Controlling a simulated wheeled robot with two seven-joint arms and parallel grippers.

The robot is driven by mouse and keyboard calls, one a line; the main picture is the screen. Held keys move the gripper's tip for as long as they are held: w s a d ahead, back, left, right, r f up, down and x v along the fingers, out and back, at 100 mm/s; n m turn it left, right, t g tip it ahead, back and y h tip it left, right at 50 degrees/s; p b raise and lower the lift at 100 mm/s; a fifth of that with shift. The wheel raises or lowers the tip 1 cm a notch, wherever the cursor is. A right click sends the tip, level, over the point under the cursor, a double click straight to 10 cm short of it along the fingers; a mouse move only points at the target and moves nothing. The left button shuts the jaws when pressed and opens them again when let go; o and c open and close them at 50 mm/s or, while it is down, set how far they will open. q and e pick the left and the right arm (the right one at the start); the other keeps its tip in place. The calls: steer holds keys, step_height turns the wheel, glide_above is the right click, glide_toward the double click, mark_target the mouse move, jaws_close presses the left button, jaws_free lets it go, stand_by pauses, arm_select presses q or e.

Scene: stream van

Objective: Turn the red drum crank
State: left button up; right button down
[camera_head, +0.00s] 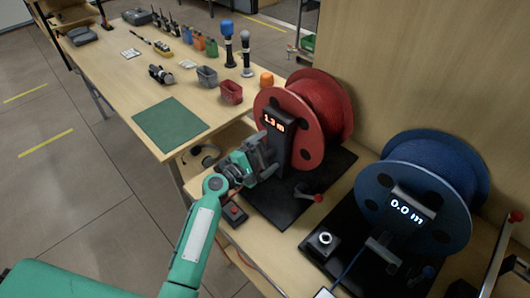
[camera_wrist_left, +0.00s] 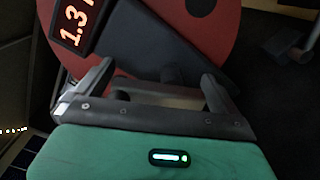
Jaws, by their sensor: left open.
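The red drum (camera_head: 328,108) stands upright on a black base, with a display (camera_head: 274,121) on a dark post reading 1.3 m. It also fills the top of the left wrist view (camera_wrist_left: 170,25). A grey crank arm with a red knob (camera_head: 318,198) sticks out low at the drum's front right. My left gripper (camera_head: 268,155) is open beside the display post, to the left of the crank knob and apart from it. In the left wrist view its two fingers (camera_wrist_left: 158,85) are spread, with nothing clearly between them. My right gripper is not in view.
A blue drum (camera_head: 440,175) reading 0.0 m stands to the right. A red button box (camera_head: 234,213) sits by my left wrist. A long table (camera_head: 130,75) with a green mat (camera_head: 170,128), cups and tools lies at the back left. A wooden wall (camera_head: 430,70) closes the back.

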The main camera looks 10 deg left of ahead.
arm_select(q)
steer(key=c, duration=0.8)
steer(key=shift+c, duration=0.2)
steer(key=shift+f, duration=0.1)
